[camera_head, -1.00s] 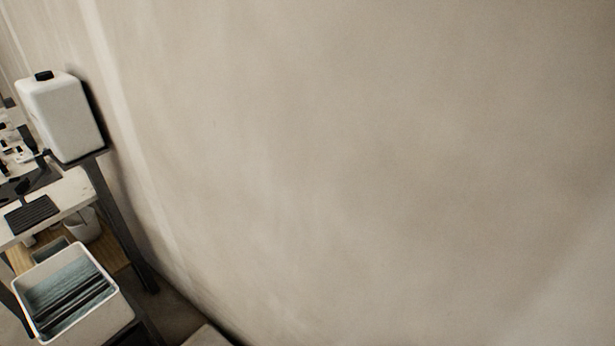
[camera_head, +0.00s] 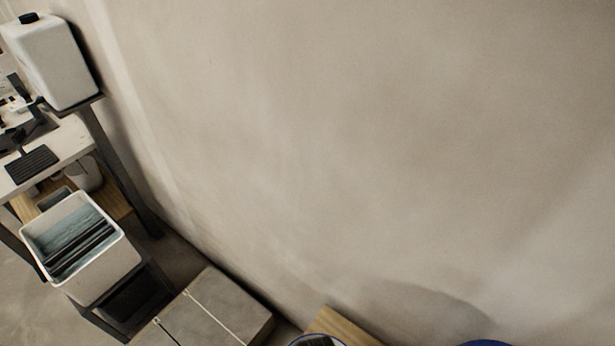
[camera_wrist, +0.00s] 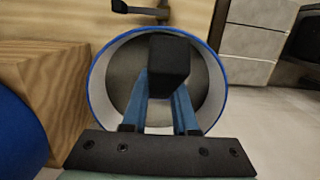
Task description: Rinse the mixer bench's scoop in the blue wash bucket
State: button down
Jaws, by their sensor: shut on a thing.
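My gripper (camera_wrist: 160,95) is shut on a dark block-like end (camera_wrist: 169,65), which I take to be the scoop's handle. The rest of the scoop is hidden. In the wrist view they are in front of the open mouth of a round grey-lined container with a blue rim (camera_wrist: 97,80). I cannot tell how deep the held thing reaches. A solid blue round thing (camera_wrist: 18,135), perhaps the blue wash bucket, is cut off at the left edge. In the head view a blue round top (camera_head: 486,343) shows at the bottom edge; my gripper is not seen there.
A wooden block (camera_wrist: 50,95) stands between the two round things. Stacked grey slabs (camera_head: 215,305) lie along the wall. At left are a white bin (camera_head: 108,270) of dark-edged tiles, a bench (camera_head: 70,142) and a white canister (camera_head: 58,65). The large plain wall is bare.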

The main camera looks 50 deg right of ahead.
jog(key=shift+r, duration=0.15)
jog(key=shift+r+p, duration=1.35)
jog(key=shift+p, duration=0.05)
notch_tip(320, 180, up, 11)
jog(key=p, duration=1.1)
jog(key=h+b, duration=0.1)
jog(key=h, duration=0.2)
jog(key=r+h+b, duration=0.1)
jog(key=h+b, duration=0.1)
jog(key=h, duration=0.1)
jog(key=r+h+b, duration=0.1)
jog(key=h, duration=0.2)
jog(key=shift+t+h, duration=0.4)
